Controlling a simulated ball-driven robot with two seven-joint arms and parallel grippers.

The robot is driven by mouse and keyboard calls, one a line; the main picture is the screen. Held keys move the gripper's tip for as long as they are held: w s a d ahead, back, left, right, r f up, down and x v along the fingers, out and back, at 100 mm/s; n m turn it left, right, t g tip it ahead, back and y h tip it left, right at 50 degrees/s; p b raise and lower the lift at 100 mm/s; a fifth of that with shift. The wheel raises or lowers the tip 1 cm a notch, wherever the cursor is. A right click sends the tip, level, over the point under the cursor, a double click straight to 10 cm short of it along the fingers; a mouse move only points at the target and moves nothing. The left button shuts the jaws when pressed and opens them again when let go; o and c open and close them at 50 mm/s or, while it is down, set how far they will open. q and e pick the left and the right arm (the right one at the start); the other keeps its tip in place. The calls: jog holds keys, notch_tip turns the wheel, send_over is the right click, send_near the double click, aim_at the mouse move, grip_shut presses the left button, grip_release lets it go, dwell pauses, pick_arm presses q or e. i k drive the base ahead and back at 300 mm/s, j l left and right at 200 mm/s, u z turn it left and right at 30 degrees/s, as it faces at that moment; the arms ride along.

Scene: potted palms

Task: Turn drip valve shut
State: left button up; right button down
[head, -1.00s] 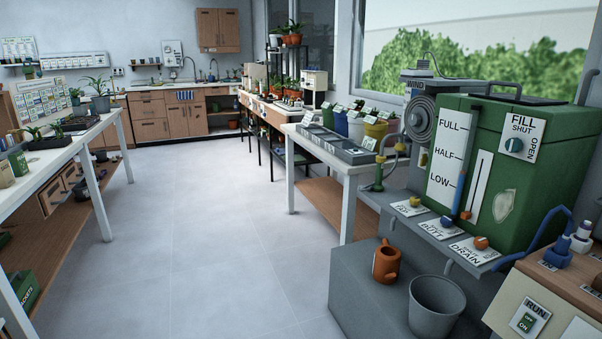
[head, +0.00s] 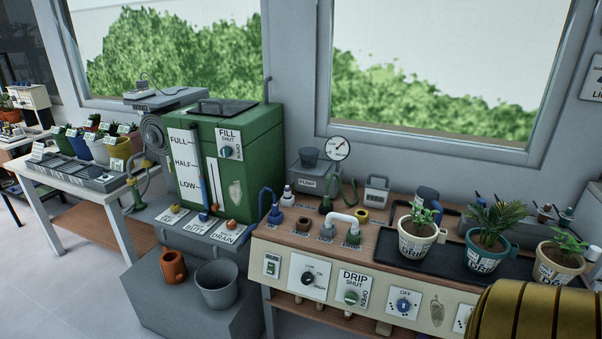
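The drip valve (head: 351,297) is a round green knob on a white plate marked DRIP, SHUT and OPEN, on the cream front panel (head: 262,251) of the bench in the head view. SHUT is printed above the knob and OPEN to its right. The knob is too small to tell which way its pointer is turned. Neither of my grippers is in view.
A black knob (head: 308,279) is left of the drip valve and a blue knob (head: 403,305) is right of it. Potted plants stand in a black tray (head: 458,260) above.

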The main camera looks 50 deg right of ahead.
aim_at(351, 298)
jog(key=k+z, duration=0.15)
jog(key=z, duration=1.65)
jog(key=l+z, duration=0.15)
jog(key=z, duration=0.25)
